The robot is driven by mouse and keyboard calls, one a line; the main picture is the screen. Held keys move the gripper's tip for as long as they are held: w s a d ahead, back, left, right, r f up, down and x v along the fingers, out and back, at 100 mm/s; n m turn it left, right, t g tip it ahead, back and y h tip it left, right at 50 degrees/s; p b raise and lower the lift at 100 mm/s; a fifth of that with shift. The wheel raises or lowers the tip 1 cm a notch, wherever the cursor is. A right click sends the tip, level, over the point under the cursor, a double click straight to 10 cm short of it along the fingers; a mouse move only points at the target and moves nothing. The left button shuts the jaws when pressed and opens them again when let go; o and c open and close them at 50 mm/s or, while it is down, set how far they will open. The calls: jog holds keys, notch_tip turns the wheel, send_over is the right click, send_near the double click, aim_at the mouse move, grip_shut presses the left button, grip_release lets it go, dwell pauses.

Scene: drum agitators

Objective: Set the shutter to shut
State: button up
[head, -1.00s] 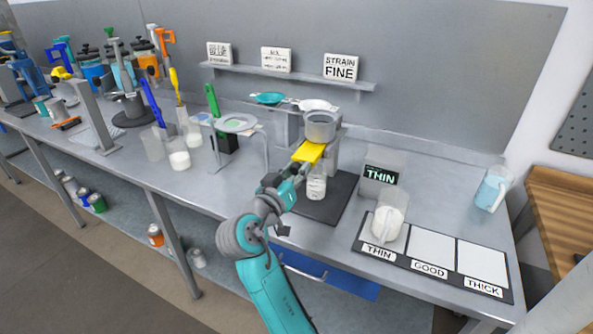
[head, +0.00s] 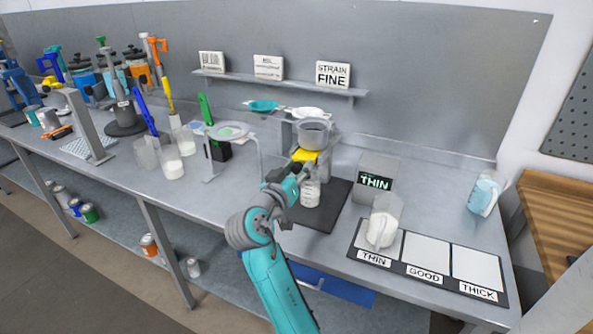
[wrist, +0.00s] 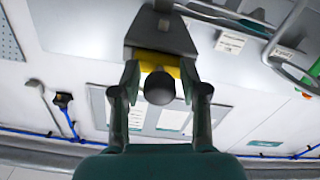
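The yellow shutter (head: 303,156) sits under the grey cup (head: 313,133) on its stand. Only a short front part of it shows in the head view. My gripper (head: 297,170) is at the shutter's front end. In the wrist view, the fingers (wrist: 160,82) stand apart on either side of a dark round knob (wrist: 160,90), with the yellow shutter (wrist: 156,62) behind it. Gaps show between the knob and both fingers. Whether the fingertips touch the yellow edges I cannot tell. A clear jar (head: 310,192) stands below on a dark mat (head: 322,214).
A display box (head: 376,176) reading THIN stands to the right. A white-filled jug (head: 382,226) is on the board (head: 426,258) marked THIN, GOOD and THICK. A ring stand (head: 231,132) and mixing tools are to the left. A sign shelf (head: 290,84) hangs behind.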

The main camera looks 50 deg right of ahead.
jog(key=shift+a, duration=0.15)
jog(key=v, duration=1.1)
jog(key=shift+s+a, duration=0.15)
jog(key=shift+a, duration=0.25)
